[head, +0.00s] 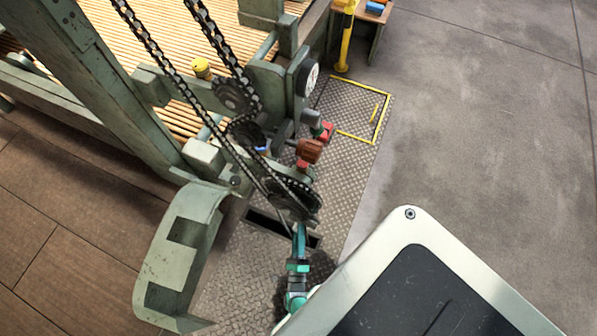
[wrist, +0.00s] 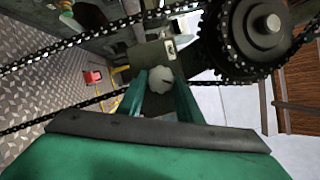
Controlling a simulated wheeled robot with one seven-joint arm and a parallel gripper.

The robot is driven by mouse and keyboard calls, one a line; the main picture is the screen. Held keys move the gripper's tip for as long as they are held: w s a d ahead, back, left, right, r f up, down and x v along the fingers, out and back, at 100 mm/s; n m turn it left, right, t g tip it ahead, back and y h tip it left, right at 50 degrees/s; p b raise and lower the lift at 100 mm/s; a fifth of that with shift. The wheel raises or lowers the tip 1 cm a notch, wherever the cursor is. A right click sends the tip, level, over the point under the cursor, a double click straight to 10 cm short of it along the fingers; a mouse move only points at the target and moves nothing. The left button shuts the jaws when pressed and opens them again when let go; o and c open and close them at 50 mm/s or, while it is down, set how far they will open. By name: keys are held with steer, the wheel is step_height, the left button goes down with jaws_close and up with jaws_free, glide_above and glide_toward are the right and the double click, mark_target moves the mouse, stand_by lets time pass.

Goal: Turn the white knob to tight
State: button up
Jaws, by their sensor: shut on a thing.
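The white knob (wrist: 159,80) shows in the middle of the wrist view, lobed and pale, in front of a grey-green block (wrist: 150,55). My gripper (wrist: 158,92) has its two green fingers on either side of the knob and is shut on it. A small marked plate sits on the block just above the knob; its marking is too small to read. In the head view my gripper (head: 299,232) reaches up to the machine's lower end, beneath the chain and sprocket, and the white knob is hidden there.
Chains (wrist: 60,55) run close on both sides of my gripper, with a large dark sprocket (wrist: 255,30) at the right. In the head view a red knob (head: 326,131) and a brown part (head: 309,150) stick out nearby. Open concrete floor (head: 470,130) lies to the right.

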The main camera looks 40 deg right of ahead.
steer(key=shift+d, duration=0.1)
stand_by(0.6)
steer(key=o, duration=1)
steer(key=shift+o, duration=0.2)
steer(key=shift+s+r, duration=0.15)
steer(key=shift+o, duration=0.3)
steer(key=shift+r, duration=1.5)
steer(key=o, duration=0.7)
steer(key=s+r, duration=0.1)
steer(key=a+r, duration=0.1)
steer(key=s+a+r, duration=0.1)
steer(key=r, duration=0.1)
steer(key=shift+s, duration=0.35)
steer(key=shift+s+a+r, duration=0.2)
steer(key=shift+s+r, duration=0.15)
steer(key=shift+r, duration=0.15)
steer(key=shift+s+a+r, duration=0.2)
steer(key=shift+s+r, duration=0.1)
steer(key=shift+r, duration=0.2)
steer(key=c, duration=0.8)
steer(key=shift+o, duration=0.2)
steer(key=s+a+r, duration=0.3)
steer(key=s+a, duration=0.2)
steer(key=s, duration=0.2)
steer(key=shift+s+r, duration=0.25)
steer(key=shift+r, duration=0.1)
